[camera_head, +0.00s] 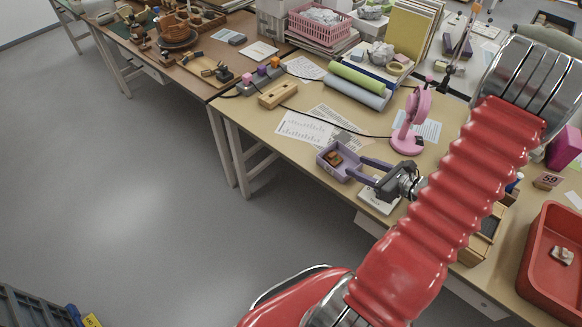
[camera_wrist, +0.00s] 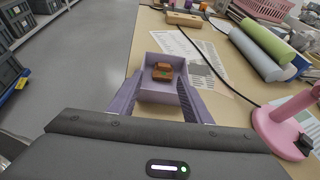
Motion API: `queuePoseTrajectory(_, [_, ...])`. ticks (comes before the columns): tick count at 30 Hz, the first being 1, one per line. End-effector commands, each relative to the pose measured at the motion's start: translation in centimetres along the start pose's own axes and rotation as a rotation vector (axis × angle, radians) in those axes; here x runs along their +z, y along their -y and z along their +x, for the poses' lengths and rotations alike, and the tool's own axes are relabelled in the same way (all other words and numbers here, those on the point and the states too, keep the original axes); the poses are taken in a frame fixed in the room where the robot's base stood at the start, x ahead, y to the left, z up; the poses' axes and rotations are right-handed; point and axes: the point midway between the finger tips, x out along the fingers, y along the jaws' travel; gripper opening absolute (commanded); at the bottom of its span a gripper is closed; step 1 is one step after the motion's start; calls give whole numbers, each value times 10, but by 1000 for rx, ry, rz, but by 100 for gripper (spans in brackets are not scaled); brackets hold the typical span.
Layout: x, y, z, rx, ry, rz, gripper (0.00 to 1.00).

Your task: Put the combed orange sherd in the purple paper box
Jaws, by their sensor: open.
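The purple paper box (camera_head: 327,168) stands open-topped near the front edge of the tan table. It also shows in the wrist view (camera_wrist: 163,98). An orange-brown sherd (camera_wrist: 162,72) lies inside it, towards the far side; in the head view the sherd (camera_head: 333,158) is small. Any combing on it is too small to tell. My gripper (camera_head: 355,166) is open at the box. In the wrist view my gripper (camera_wrist: 160,88) has its two purple fingers spread to either side of the box, with nothing between them but the box and sherd. Whether the fingers touch the box walls, I cannot tell.
A red tray (camera_head: 542,275) with a small pale piece is at the right. The table's front edge is close to the box.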

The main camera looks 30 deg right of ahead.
Motion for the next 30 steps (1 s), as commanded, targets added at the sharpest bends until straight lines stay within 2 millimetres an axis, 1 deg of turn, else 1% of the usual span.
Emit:
queuePoseTrajectory(2, [15,-12,6,47,-8,-58,44])
queuePoseTrajectory(5, [37,-34,16,133,-25,-158,44])
queuePoseTrajectory(9, [70,-74,26,273,-51,-331,44])
queuePoseTrajectory(14, [100,-120,31,427,-81,-538,44])
queuePoseTrajectory(15, [106,-131,31,464,-88,-590,44])
queuePoseTrajectory(21, [133,-184,25,638,-121,-857,44])
queuePoseTrajectory(27, [151,-230,12,791,-149,-1133,44])
queuePoseTrajectory(30, [159,-248,4,857,-160,-1274,44])
